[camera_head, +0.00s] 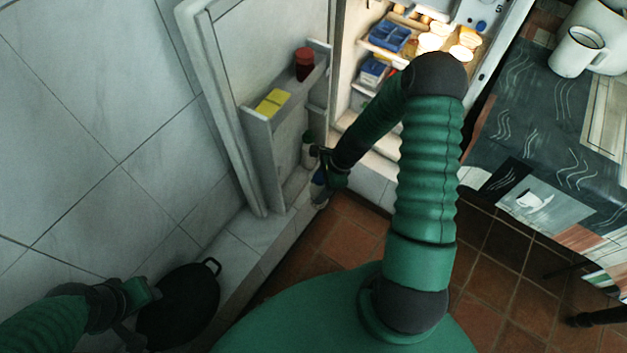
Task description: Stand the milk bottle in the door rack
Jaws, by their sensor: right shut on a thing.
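The door rack (262,128) is on the inner side of the pale door. A white bottle with a dark cap (307,150) stands in its lower part, just left of the gripper. My left gripper (138,305) is at the lower left by a black pan; its finger gap is unclear.
A yellow box (272,103) and a red jar (304,64) sit on the upper door shelf. The lit fridge holds blue containers (388,37) and food. The black pan (180,305) is at lower left. A table (560,130) with white enamel mugs (578,52) is at right.

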